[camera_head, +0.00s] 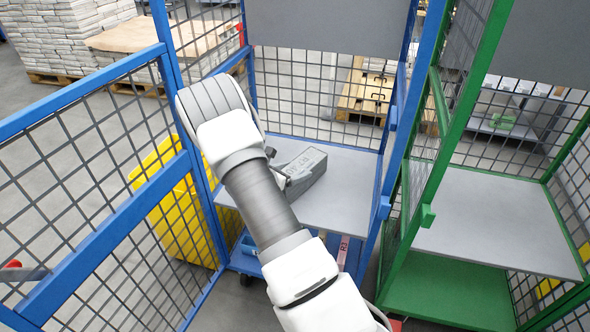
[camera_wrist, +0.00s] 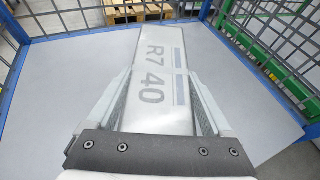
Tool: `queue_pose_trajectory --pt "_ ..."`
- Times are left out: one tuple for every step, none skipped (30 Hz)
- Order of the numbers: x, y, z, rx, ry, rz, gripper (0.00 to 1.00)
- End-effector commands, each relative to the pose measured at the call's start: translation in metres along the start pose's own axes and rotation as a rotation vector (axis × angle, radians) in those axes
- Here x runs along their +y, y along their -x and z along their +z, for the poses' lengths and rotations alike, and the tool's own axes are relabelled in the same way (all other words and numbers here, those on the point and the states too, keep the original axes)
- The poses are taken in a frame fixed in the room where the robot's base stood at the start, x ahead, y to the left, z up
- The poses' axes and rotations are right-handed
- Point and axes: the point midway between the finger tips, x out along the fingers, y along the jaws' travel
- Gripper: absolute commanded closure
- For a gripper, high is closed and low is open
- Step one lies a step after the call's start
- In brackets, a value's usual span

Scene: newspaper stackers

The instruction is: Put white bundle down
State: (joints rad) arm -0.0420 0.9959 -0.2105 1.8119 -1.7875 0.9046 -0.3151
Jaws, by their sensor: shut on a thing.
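The white bundle (camera_wrist: 163,58), printed "R7 40", shows large in the wrist view. My gripper (camera_wrist: 158,80) is shut on it, with one finger along each long side. In the head view the bundle (camera_head: 307,167) is over the grey shelf (camera_head: 345,200) of the blue cage trolley, and my arm covers part of it. The shelf surface (camera_wrist: 62,90) lies around the bundle in the wrist view. I cannot tell whether its underside touches the shelf. My fingers are mostly hidden in the head view.
Blue mesh walls (camera_head: 105,190) enclose the shelf at the sides and back. A green cage trolley (camera_head: 480,235) with a bare grey shelf stands to the right. A yellow container (camera_head: 175,200) is behind the left mesh. Stacked bundles and pallets (camera_head: 365,90) stand farther back.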

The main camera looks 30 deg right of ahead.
Motion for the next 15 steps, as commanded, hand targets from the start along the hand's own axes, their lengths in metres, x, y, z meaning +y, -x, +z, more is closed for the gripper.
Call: queue_pose_trajectory --pt "0.0005 -0.0009 0.0014 -0.006 -0.002 0.0 1.0" --pt "0.0005 -0.0013 0.0004 -0.006 -0.002 0.0 1.0" --pt "0.0 -0.0012 -0.0031 0.0 0.0 0.0 0.13" --pt "-0.0001 -0.0009 -0.0023 0.0 0.0 0.0 0.08" --pt "-0.0001 -0.0008 -0.0022 0.0 0.0 0.0 0.03" --pt "-0.0001 -0.0008 -0.0022 0.0 0.0 0.0 0.0" --pt "-0.0001 -0.0008 -0.0022 0.0 0.0 0.0 0.0" --pt "-0.0001 -0.0008 -0.0022 0.0 0.0 0.0 0.0" --pt "-0.0001 -0.0008 -0.0021 0.0 0.0 0.0 0.0" --pt "-0.0001 -0.0008 -0.0021 0.0 0.0 0.0 0.0" --pt "-0.0001 -0.0008 -0.0021 0.0 0.0 0.0 0.0" --pt "-0.0001 -0.0007 -0.0018 0.0 0.0 0.0 0.0" --pt "-0.0001 -0.0004 -0.0011 0.0 0.0 0.0 0.0" --pt "-0.0001 0.0 0.0 0.0 0.0 0.0 0.0" --pt "-0.0001 0.0008 0.0022 0.0 0.0 0.0 0.0"
